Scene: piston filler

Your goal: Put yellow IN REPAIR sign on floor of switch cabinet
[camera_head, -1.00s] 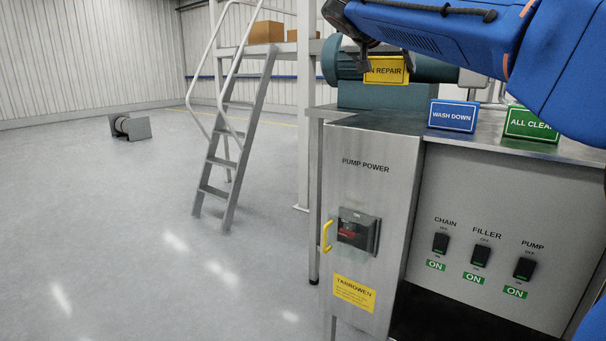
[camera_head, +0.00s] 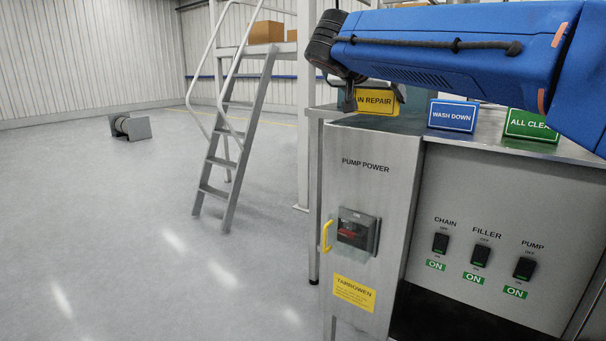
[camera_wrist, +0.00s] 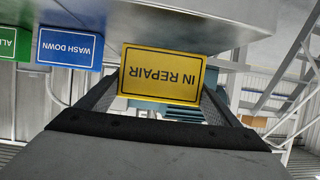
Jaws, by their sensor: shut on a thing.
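The yellow IN REPAIR sign (camera_head: 375,102) is held between the two fingers of my gripper (camera_head: 373,88), above the left end of the steel bench top. In the wrist view the sign (camera_wrist: 160,75) shows upside down, with a finger on each side. The steel cabinet marked PUMP POWER (camera_head: 365,200) stands below the sign. The front looks shut, and the cabinet's inside and floor are hidden.
A blue WASH DOWN sign (camera_head: 452,115) and a green ALL CLEAR sign (camera_head: 530,125) stand on the bench to the right. A panel (camera_head: 500,200) with CHAIN, FILLER and PUMP switches is below them. A ladder (camera_head: 235,140) stands behind left.

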